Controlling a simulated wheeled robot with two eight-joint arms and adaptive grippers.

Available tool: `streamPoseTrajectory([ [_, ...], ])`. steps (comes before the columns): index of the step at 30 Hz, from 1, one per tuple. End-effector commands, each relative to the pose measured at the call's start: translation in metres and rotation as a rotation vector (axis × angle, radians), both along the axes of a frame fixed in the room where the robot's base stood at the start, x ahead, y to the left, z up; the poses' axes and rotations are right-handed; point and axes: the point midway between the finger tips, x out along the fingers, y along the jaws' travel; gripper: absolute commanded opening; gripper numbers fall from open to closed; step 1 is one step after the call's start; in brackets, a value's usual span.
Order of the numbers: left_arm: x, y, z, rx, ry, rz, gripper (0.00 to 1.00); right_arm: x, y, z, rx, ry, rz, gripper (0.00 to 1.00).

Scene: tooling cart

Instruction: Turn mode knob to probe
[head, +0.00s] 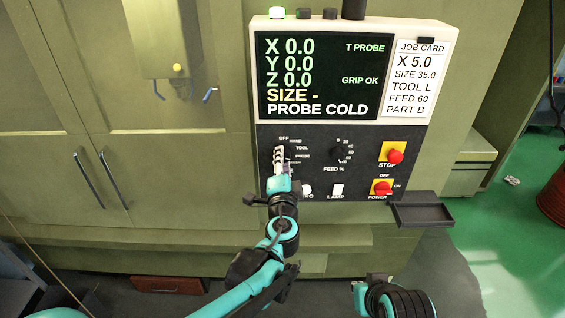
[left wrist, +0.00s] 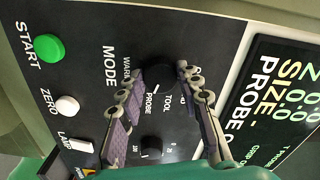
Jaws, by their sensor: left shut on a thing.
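The mode knob (left wrist: 158,76) is a dark round knob on the black panel. The screen (head: 311,77) reads T PROBE, GRIP OK, SIZE - and PROBE COLD. Part of my right arm shows at the bottom of the head view, but its fingers do not.
A feed knob (head: 341,153) is right of the mode knob. A red stop button (head: 395,156), red power switch (head: 381,188) and white lamp switch (head: 337,189) are nearby. The green start button (left wrist: 50,48) and white zero button (left wrist: 67,106) show too. A dark tray (head: 423,212) juts out at lower right.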

Motion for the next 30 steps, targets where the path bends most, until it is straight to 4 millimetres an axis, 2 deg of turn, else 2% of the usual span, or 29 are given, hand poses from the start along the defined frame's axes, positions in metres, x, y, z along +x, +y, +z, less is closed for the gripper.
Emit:
streamPoseTrajectory([
  [13,0.0,0.0,0.001,0.009,0.0,0.0,0.05,0.0,0.0,0.0,0.0,0.0,0.0,0.0],
  [14,0.0,0.0,0.001,0.009,0.0,0.0,0.42,0.0,0.0,0.0,0.0,0.0,0.0,0.0],
  [15,0.0,0.0,0.001,0.009,0.0,0.0,0.53,0.0,0.0,0.0,0.0,0.0,0.0,0.0],
  [16,0.0,0.0,0.0,0.009,0.0,0.0,0.55,0.0,0.0,0.0,0.0,0.0,0.0,0.0],
  [25,-0.001,0.0,0.0,0.008,0.0,-0.001,0.55,0.0,0.0,0.0,0.0,0.0,0.0,0.0],
  [30,-0.019,-0.001,0.0,0.008,0.0,-0.002,0.55,0.0,0.0,0.0,0.0,0.0,0.0,0.0],
])
